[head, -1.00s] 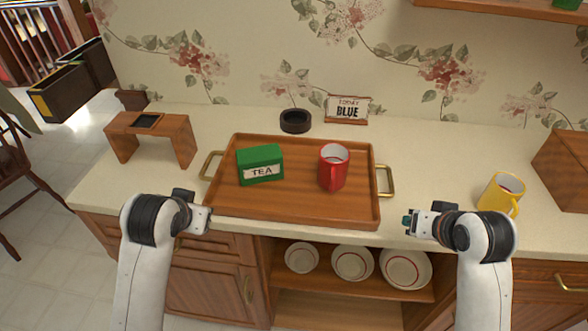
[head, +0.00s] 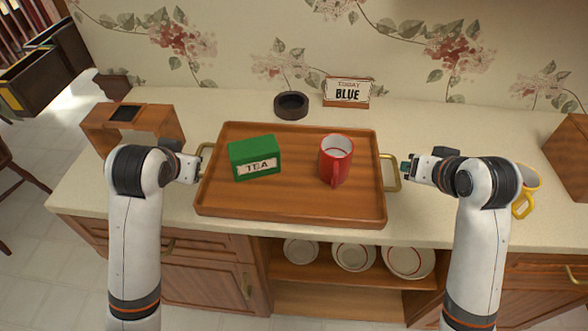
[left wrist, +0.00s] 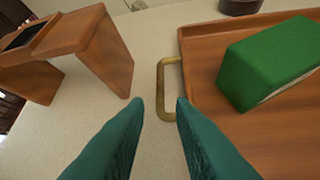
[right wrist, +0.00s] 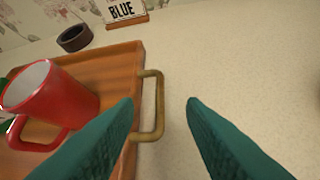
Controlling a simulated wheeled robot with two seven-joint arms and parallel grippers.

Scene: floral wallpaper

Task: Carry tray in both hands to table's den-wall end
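The wooden tray (head: 290,206) lies on the cream counter with a brass handle on each side. A green tea box (head: 254,157) and a red mug (head: 336,160) stand on it. My left gripper (head: 199,171) is at the tray's left edge; in the left wrist view its teal fingers (left wrist: 158,115) are apart, with the left handle (left wrist: 163,92) ahead between them. My right gripper (head: 404,168) is just right of the right handle (head: 391,173). In the right wrist view its fingers (right wrist: 162,115) are apart and empty, with the handle (right wrist: 157,105) ahead near the left finger.
A small wooden stand (head: 150,119) is on the counter left of the tray. A dark ring-shaped dish (head: 291,106) and a "Today BLUE" sign (head: 347,92) stand behind it. A yellow mug (head: 527,190) and wooden box (head: 570,155) are at right.

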